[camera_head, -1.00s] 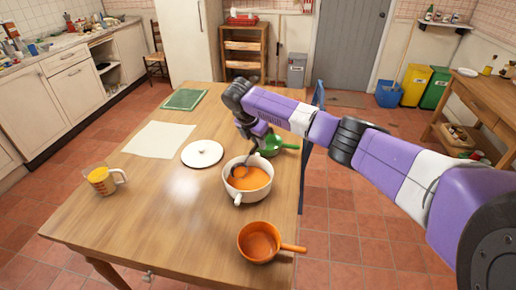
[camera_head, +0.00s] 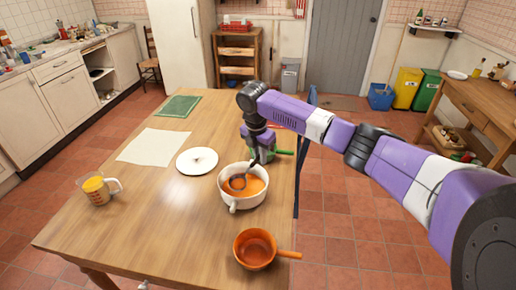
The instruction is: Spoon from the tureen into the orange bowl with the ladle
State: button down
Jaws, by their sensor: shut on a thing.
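The white tureen (camera_head: 232,201) stands near the right edge of the wooden table and holds orange soup (camera_head: 256,188). The ladle (camera_head: 238,182) has its dark bowl at the soup, inside the tureen, toward its left side. My gripper (camera_head: 256,158) is above the tureen's far side, shut on the ladle's handle. The fingertips are small and partly hidden by my arm. The orange bowl (camera_head: 255,249), with a side handle pointing right, stands nearer than the tureen and looks empty.
A green pan (camera_head: 284,152) stands just behind the tureen. A white lid (camera_head: 197,160), a pale sheet (camera_head: 153,146), a green board (camera_head: 179,106) and a glass jug (camera_head: 98,189) of orange-yellow liquid lie to the left. The table's front left is clear.

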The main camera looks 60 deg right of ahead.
jog(key=s+a+f+h+p, duration=0.2)
jog(key=s+a+f+p, duration=0.1)
jog(key=s+a, duration=1)
jog(key=shift+w+a+r+g+h+p, duration=0.6)
jog(key=shift+a+r+h+p, duration=2.05)
jog(key=shift+a+r+h, duration=1.05)
jog(key=s+d+y, duration=0.1)
jog(key=d+y, duration=0.5)
jog(key=d, duration=0.1)
jog(key=shift+d+f+t+y, duration=0.15)
jog(key=shift+f+t+y, duration=0.15)
jog(key=shift+t, duration=0.1)
